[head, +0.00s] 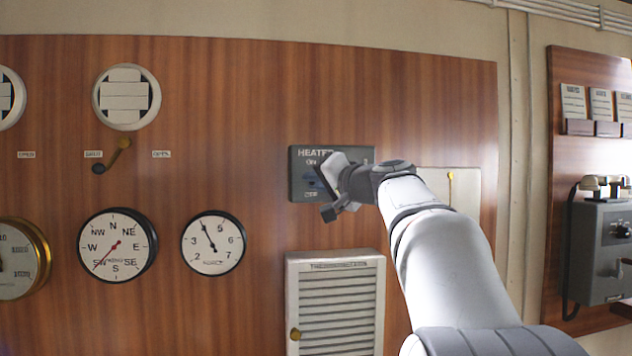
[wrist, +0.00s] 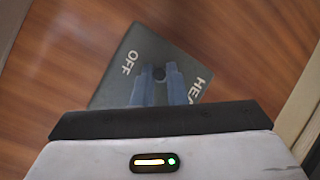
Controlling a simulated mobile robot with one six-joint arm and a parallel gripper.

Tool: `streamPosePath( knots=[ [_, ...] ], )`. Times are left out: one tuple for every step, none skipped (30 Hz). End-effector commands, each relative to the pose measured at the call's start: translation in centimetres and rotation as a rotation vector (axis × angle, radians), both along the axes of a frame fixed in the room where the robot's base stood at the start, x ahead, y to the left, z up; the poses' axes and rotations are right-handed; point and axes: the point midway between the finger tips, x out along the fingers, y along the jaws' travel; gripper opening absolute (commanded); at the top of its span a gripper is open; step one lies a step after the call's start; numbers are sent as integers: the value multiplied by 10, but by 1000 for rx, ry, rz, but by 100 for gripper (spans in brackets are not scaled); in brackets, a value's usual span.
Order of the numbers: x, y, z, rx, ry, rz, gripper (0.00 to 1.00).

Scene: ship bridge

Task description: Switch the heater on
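The heater panel (head: 305,192) is a dark grey plate on the wooden wall, marked HEATER and ON in the head view. My gripper (head: 320,197) is in front of it and hides much of its face. In the wrist view the panel (wrist: 112,85) shows tilted, with OFF and part of HEATER readable. My gripper's two bluish fingers (wrist: 159,72) point at the panel with a narrow gap between them. A small dark knob (wrist: 159,73) shows between the fingertips. Whether the fingers press on it cannot be told, and the switch's position is hidden.
A white louvred box (head: 335,262) is on the wall below the panel. A pale plate (head: 462,188) is to its right, behind my arm. Round gauges (head: 214,243) and a brass lever (head: 118,152) are to the left. A grey telephone box (head: 600,250) hangs far right.

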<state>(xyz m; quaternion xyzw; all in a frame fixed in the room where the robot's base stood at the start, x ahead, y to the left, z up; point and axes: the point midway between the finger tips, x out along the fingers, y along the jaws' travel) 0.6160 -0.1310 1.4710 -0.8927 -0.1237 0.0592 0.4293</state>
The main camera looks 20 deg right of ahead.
Motion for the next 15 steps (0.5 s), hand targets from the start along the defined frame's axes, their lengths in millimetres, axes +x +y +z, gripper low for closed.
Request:
streamPosePath(
  knots=[
    [0,0,0,0,0,0,7],
    [0,0,0,0,0,0,5],
    [0,0,0,0,0,0,2],
    [0,0,0,0,0,0,0],
    [0,0,0,0,0,0,0],
    [0,0,0,0,1,-1,0],
    [0,0,0,0,1,-1,0],
    [0,0,0,0,1,-1,0],
    [0,-1,0,0,1,-1,0],
    [0,-1,0,0,1,-1,0],
    [0,-1,0,1,1,-1,0],
    [0,-1,1,1,3,-1,0],
    [0,-1,1,2,5,-1,0],
    [0,-1,2,3,9,-1,0],
    [-1,-1,3,3,14,-1,0]
  ],
)
